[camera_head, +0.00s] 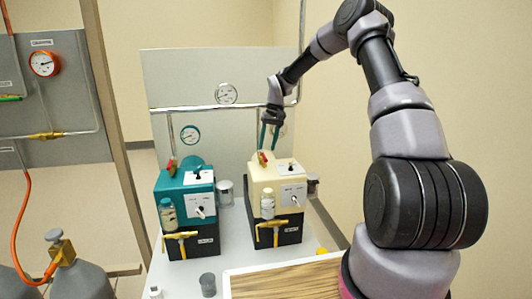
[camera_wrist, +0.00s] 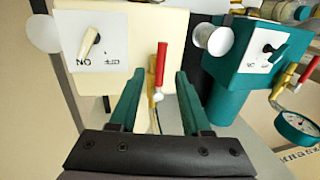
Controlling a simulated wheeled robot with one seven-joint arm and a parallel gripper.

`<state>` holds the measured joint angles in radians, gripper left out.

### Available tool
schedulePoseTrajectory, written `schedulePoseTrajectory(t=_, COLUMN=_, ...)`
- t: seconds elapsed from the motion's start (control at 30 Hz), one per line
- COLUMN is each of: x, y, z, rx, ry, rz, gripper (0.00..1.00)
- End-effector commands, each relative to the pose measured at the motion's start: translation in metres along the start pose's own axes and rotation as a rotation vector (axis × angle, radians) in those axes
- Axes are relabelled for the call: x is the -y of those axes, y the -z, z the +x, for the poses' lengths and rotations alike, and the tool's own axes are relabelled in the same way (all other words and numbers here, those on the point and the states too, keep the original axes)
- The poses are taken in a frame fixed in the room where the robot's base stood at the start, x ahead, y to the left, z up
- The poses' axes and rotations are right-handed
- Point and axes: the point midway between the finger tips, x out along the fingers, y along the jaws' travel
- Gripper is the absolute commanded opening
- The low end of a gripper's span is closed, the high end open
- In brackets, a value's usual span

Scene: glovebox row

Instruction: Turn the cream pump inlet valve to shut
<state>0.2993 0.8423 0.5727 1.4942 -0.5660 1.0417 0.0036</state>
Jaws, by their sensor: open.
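The cream pump (camera_head: 264,178) stands right of the teal pump on a black base; its cream body also shows in the wrist view (camera_wrist: 135,28). Its inlet valve has a red lever (camera_head: 262,158) on a brass body at the top of the pump. In the wrist view the red lever (camera_wrist: 161,63) points along the view, between and beyond my two green fingers. My gripper (camera_head: 268,147) is open, pointing down just above the valve. The fingers stand either side of the lever, with visible gaps. Contact cannot be told in the head view.
The teal pump (camera_head: 184,188) with its own red lever (camera_head: 172,164) stands close on the left. A gauge (camera_head: 227,94) and a horizontal pipe (camera_head: 215,107) are behind. A small bottle (camera_head: 267,203) and yellow tap (camera_head: 271,228) are on the cream pump's front. A grey cup (camera_head: 207,284) stands in front.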

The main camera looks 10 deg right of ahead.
Motion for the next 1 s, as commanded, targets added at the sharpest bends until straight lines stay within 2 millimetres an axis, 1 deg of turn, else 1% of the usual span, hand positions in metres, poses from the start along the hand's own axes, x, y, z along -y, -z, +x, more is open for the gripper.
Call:
schedulePoseTrajectory(t=0.03, x=0.0, y=-0.001, z=0.01, rx=0.003, ry=0.001, rz=-0.001, gripper=0.48)
schedulePoseTrajectory(t=0.2, x=0.0, y=0.0, z=0.03, rx=0.001, ry=0.001, rz=0.0, gripper=0.48)
schedulePoseTrajectory(t=0.37, x=0.0, y=0.0, z=0.036, rx=-0.001, ry=0.0, rz=0.0, gripper=0.48)
schedulePoseTrajectory(t=0.6, x=0.0, y=0.0, z=0.037, rx=-0.001, ry=0.0, rz=0.0, gripper=0.48)
schedulePoseTrajectory(t=0.67, x=0.0, y=0.0, z=0.037, rx=-0.001, ry=0.0, rz=0.0, gripper=0.25)
schedulePoseTrajectory(t=0.7, x=0.0, y=0.0, z=0.037, rx=-0.001, ry=0.0, rz=0.0, gripper=0.1)
schedulePoseTrajectory(t=0.73, x=0.0, y=0.0, z=0.037, rx=-0.001, ry=0.0, rz=0.0, gripper=0.0)
schedulePoseTrajectory(t=1.0, x=0.0, y=0.0, z=0.036, rx=-0.001, ry=0.0, rz=0.0, gripper=0.0)
